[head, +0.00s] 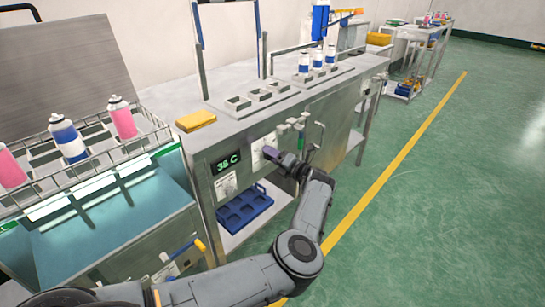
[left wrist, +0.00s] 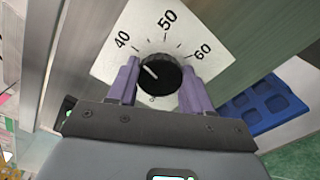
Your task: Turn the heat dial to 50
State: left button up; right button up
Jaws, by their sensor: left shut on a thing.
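The heat dial (left wrist: 160,75) is a black knob with a white pointer line on a white plate marked 40, 50 and 60. In the left wrist view the line points to the upper left, nearer 40 than 50. My left gripper (left wrist: 163,82) has its purple fingers on either side of the knob, shut on it. In the head view the left gripper (head: 271,155) reaches the front panel of the bench and hides the knob; part of the dial plate (head: 258,158) shows beside it. A green display (head: 227,162) on the panel reads about 38 C. My right gripper is not in view.
Valve-like fittings and a green handle (head: 318,135) sit on the panel just right of the gripper. A blue tray (head: 245,207) lies on the shelf below. A wire basket (head: 95,160) with spray cans stands at left. The floor at right is clear.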

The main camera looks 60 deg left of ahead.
pick_arm(q)
jog(key=shift+m, duration=4.9)
jog(key=o, duration=1)
jog(key=shift+o, duration=0.2)
